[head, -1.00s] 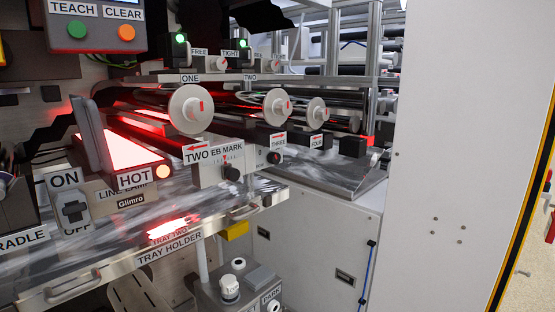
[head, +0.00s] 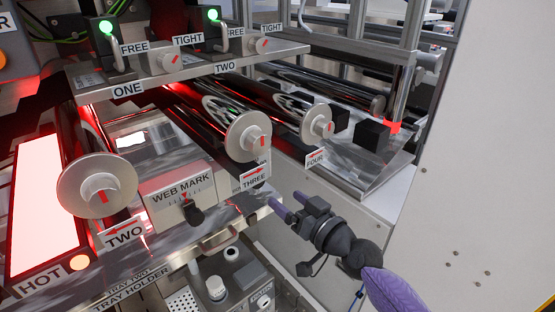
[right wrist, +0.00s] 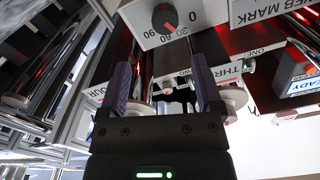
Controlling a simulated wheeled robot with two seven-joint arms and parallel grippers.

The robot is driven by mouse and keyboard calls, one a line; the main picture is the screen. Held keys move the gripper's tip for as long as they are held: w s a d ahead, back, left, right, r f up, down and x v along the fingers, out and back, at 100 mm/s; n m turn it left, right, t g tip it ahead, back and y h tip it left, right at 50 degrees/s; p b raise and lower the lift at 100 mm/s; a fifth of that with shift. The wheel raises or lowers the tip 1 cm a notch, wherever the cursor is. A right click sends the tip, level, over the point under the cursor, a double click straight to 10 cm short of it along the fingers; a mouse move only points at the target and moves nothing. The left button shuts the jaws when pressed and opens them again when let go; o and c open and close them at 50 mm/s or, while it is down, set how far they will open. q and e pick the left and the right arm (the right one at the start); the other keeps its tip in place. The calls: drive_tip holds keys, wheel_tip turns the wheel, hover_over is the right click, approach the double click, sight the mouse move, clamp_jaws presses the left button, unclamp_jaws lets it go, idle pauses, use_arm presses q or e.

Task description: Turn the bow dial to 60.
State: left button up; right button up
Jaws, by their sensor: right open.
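In the right wrist view a dark round dial (right wrist: 165,18) with a red mark sits on a white box face, with a printed scale showing 0, 60 and 90. No name label shows on it, and I cannot tell which number its mark points to. I cannot make out this dial in the head view. My right gripper (head: 286,198) is open and empty, in front of the machine, to the right of the label THREE. In the right wrist view its two purple fingers (right wrist: 160,64) are apart, below the dial and not touching it. My left gripper is not in view.
A WEB MARK box (head: 179,192) with a black knob is left of my right gripper. Rollers with white end discs marked TWO (head: 97,185), THREE (head: 248,137) and FOUR (head: 317,123) stick out. A tray holder (head: 135,285) lies below. A white cabinet wall (head: 490,140) stands right.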

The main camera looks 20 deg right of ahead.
sight(260, 183)
drive_tip(key=x, duration=0.5)
drive_tip(key=b+x, duration=0.1)
drive_tip(key=x, duration=0.2)
drive_tip(key=shift+a+f, duration=0.2)
drive_tip(key=shift+a, duration=0.2)
drive_tip(key=shift+w+a, duration=0.25)
drive_tip(key=shift+w, duration=0.2)
clamp_jaws()
